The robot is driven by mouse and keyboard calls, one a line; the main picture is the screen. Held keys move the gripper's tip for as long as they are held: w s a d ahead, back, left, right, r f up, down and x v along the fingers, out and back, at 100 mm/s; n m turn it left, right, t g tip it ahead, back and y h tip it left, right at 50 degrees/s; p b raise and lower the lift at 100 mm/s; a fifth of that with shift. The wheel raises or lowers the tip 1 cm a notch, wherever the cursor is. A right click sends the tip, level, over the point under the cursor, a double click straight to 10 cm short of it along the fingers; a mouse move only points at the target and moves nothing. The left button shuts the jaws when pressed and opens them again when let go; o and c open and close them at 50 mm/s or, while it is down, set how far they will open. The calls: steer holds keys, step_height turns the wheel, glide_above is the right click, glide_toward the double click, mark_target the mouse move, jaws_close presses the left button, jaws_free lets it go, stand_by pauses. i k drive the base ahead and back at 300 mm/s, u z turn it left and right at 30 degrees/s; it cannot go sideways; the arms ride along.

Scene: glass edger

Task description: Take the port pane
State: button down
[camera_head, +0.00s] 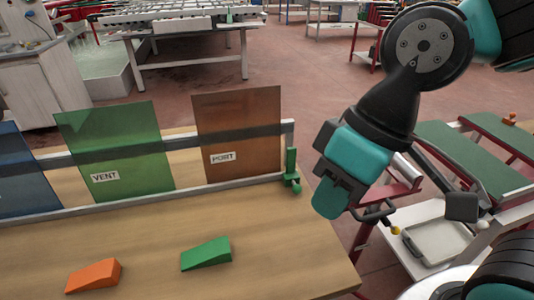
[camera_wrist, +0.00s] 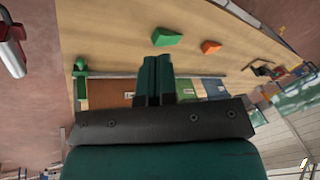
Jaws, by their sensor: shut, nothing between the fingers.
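The port pane (camera_head: 240,120) is a brown translucent sheet with a "PORT" label, standing upright at the right end of a rack on the wooden bench. It also shows in the wrist view (camera_wrist: 108,95), left of the fingers. My gripper (camera_head: 331,203) hangs to the right of the pane and the bench's right end in the head view, apart from the pane. In the wrist view its two fingers (camera_wrist: 158,62) are together with nothing between them, and they hide part of the row of panes.
A green pane (camera_head: 115,150) labelled "VENT" and a blue pane (camera_head: 14,172) stand left in the same rack. A green clamp (camera_head: 291,172) is at the rack's right end. A green wedge (camera_head: 206,254) and an orange wedge (camera_head: 94,275) lie on the bench front.

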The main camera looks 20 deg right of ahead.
mark_target(239, 131)
steer(key=k, duration=1.15)
steer(key=z, duration=0.8)
steer(key=i, duration=0.9)
steer(key=u, duration=0.75)
steer(key=i, duration=0.5)
steer(key=u, duration=0.6)
